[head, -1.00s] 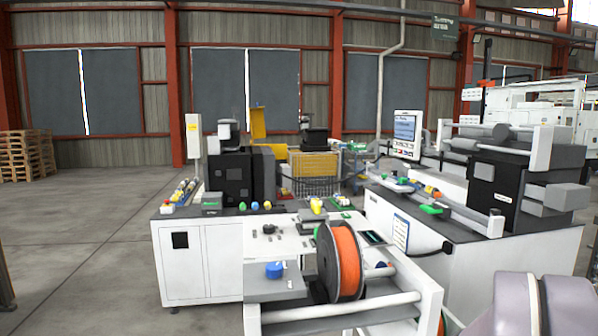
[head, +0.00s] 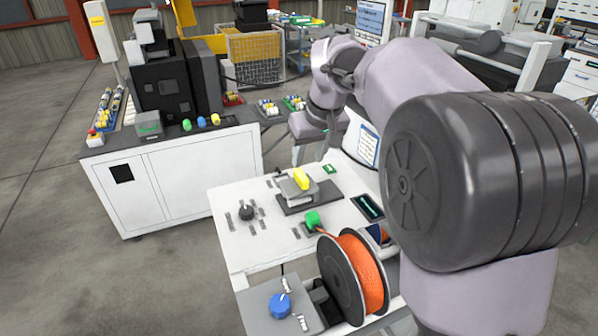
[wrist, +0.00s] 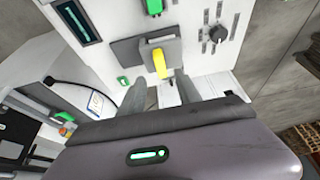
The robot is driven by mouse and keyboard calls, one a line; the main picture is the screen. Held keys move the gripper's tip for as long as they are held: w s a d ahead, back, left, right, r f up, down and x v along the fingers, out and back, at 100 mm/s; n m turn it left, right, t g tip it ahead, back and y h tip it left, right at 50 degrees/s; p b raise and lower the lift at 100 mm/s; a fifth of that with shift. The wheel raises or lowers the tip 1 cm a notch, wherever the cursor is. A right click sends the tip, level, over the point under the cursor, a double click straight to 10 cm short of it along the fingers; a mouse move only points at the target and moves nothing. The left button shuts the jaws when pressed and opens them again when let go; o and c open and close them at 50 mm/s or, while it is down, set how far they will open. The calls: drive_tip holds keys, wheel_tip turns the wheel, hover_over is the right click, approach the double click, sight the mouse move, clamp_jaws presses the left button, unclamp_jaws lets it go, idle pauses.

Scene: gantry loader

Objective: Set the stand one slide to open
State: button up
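A grey slide block (head: 296,187) with a yellow handle (head: 302,178) sits on a dark grey plate (head: 322,197) on the white panel top, and I take it for the stand one slide. In the wrist view the yellow handle (wrist: 160,64) points towards my gripper, with the grey block (wrist: 158,48) behind it. My gripper (wrist: 161,90) is open and empty, its two fingers either side of the handle's line but apart from it. In the head view my gripper (head: 311,150) hangs above and behind the slide. No readable slide marking shows.
A dark rotary knob (head: 246,213), a green knob (head: 312,219) and a dark display (head: 369,207) share the white panel. An orange spool (head: 361,270) and a blue knob (head: 280,305) are in front. A white cabinet (head: 150,190) stands left. A small green label (head: 329,169) lies behind the slide.

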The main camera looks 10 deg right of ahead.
sight(302, 175)
drive_tip(key=x, duration=0.7)
drive_tip(key=shift+w+f+b, duration=0.1)
drive_tip(key=shift+b, duration=0.25)
drive_tip(key=shift+w+a+f, duration=0.1)
drive_tip(key=shift+w+f, duration=0.25)
drive_tip(key=shift+f, duration=0.05)
drive_tip(key=shift+s, duration=0.1)
drive_tip(key=shift+c, duration=0.7)
clamp_jaws()
